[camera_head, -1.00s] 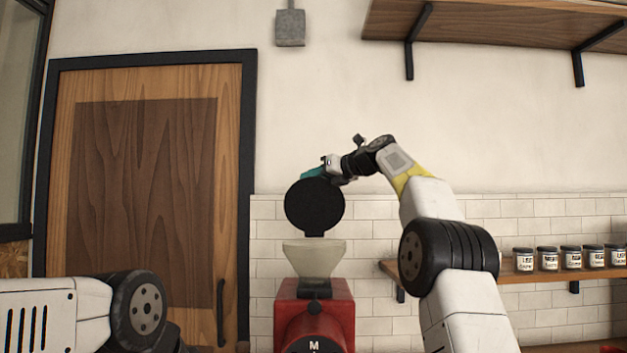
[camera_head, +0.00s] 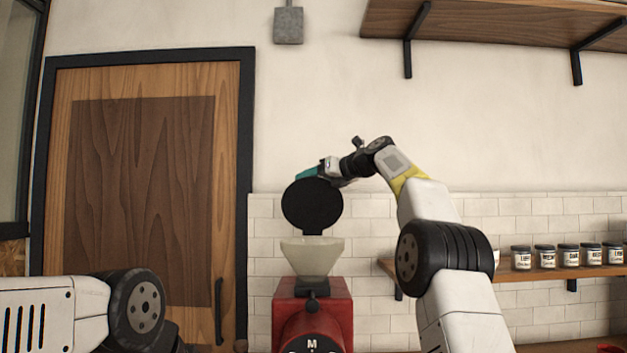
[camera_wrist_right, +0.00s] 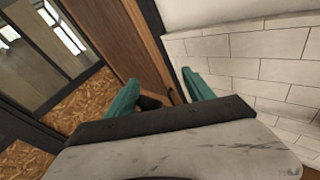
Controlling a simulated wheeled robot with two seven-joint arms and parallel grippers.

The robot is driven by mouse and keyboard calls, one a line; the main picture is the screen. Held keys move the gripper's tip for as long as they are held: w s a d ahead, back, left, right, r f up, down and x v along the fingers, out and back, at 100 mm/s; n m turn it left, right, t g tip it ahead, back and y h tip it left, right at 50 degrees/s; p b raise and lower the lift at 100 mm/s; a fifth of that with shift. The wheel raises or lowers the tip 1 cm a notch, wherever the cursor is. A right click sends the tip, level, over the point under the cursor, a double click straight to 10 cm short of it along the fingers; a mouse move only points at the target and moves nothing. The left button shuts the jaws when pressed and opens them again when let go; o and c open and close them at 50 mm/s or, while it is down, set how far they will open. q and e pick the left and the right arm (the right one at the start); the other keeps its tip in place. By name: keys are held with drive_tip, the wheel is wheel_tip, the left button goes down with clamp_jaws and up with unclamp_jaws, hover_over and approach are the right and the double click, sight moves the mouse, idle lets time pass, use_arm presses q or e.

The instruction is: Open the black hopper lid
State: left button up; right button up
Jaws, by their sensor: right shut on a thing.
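The black hopper lid (camera_head: 312,206) is a round disc standing upright above the back of the pale funnel-shaped hopper (camera_head: 312,256), on its hinge tab. The hopper's mouth is uncovered. It sits on the red grinder (camera_head: 313,305). My right gripper (camera_head: 307,173), with teal fingers, is at the lid's top edge and shut on the lid. In the right wrist view the two teal fingers (camera_wrist_right: 162,92) have a small dark piece between them; most of the lid is hidden there. My left arm enters at the lower left, but its gripper is out of view.
A wooden shelf with several labelled jars (camera_head: 567,256) is on the tiled wall at right. Another wooden shelf (camera_head: 500,25) is higher up. A wooden door (camera_head: 140,200) with a dark frame is at left. The wall above the lid is clear.

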drive_tip(key=shift+w+d+f, duration=0.1)
drive_tip(key=shift+w+f, duration=0.05)
drive_tip(key=shift+f, duration=0.3)
drive_tip(key=v, duration=0.8)
drive_tip(key=shift+w+r, duration=0.1)
drive_tip(key=shift+r, duration=0.25)
drive_tip(key=shift+c, duration=0.4)
